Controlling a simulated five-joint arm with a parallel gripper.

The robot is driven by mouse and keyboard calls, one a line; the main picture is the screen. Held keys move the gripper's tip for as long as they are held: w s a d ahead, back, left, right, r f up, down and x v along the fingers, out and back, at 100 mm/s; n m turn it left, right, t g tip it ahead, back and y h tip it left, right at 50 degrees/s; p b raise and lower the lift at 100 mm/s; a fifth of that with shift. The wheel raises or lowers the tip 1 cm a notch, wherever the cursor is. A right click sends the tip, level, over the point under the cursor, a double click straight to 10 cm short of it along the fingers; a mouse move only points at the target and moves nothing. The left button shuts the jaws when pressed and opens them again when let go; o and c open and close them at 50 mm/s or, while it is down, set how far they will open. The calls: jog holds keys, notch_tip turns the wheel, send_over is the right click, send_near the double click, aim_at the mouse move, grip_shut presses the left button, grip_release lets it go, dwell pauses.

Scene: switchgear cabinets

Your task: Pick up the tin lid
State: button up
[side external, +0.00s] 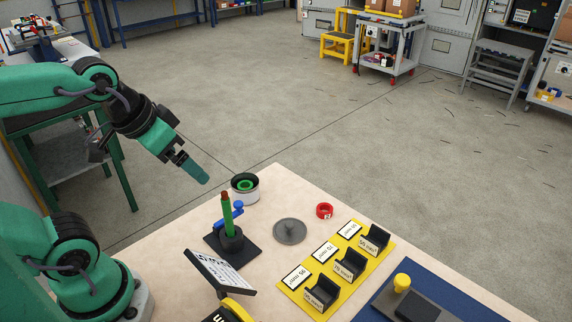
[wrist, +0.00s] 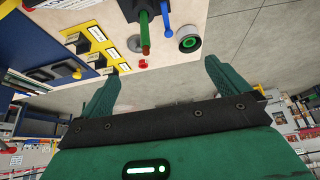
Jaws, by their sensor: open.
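A round tin (side external: 244,189), dark and white outside with green inside, stands open near the table's far edge. My gripper (side external: 203,178) is in the air, up and to the left of the tin and well apart from the lid. In the wrist view its two green fingers (wrist: 162,66) are spread with nothing between them.
A black stand with an upright green and red rod (side external: 227,214) and blue handle is left of the lid. A red ring (side external: 324,211) lies to its right. A yellow board (side external: 336,269) with black holders and labels lies front right. A tilted sign (side external: 221,270) stands in front.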

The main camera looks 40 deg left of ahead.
jog(key=w, duration=0.1)
jog(key=n+g, duration=0.2)
jog(key=g, duration=0.4)
send_over(289, 225)
jog(key=f, duration=1.6)
jog(key=shift+a+f, duration=0.1)
jog(key=shift+a, duration=0.1)
jog(key=shift+w+d+f, duration=0.15)
jog(key=shift+f, duration=0.2)
jog(key=shift+f, duration=1.3)
jog(key=shift+f, duration=0.1)
jog(key=shift+f, duration=2.45)
